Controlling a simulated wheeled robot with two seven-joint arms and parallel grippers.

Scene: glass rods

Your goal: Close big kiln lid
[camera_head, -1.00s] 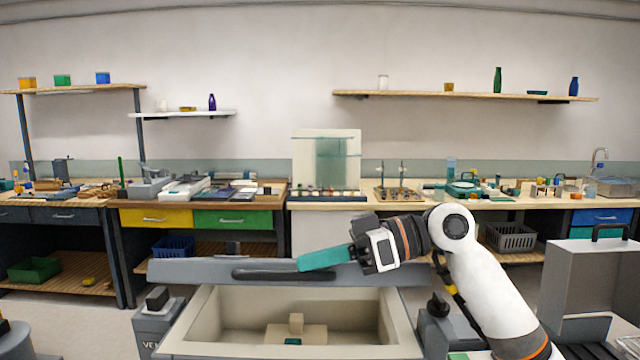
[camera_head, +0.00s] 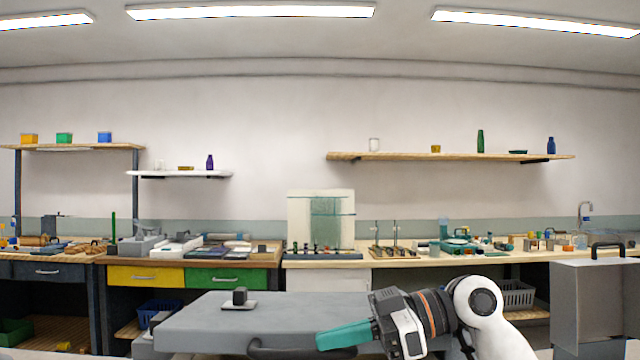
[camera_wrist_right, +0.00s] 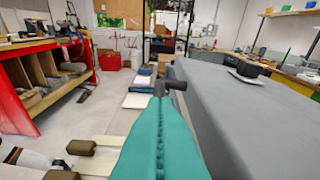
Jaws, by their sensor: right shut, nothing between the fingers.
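The big kiln lid (camera_head: 260,317) is a wide grey slab in the lower middle of the head view, its broad top face showing, with a small dark knob (camera_head: 240,296) on it. Its dark bar handle (camera_head: 268,350) runs along the near edge and is partly cut off. My right gripper (camera_head: 322,341), with teal fingers, is shut and empty at the handle's right part; contact is unclear. In the right wrist view the shut fingers (camera_wrist_right: 160,100) point at the dark handle end (camera_wrist_right: 174,86), with the lid (camera_wrist_right: 235,105) to the right. The kiln's inside is hidden. My left gripper is not in view.
A grey box with a black handle (camera_head: 592,300) stands to the right of my right arm. Workbenches with drawers (camera_head: 150,275) and tools line the back wall. In the right wrist view a red bench (camera_wrist_right: 50,85) stands left across open floor.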

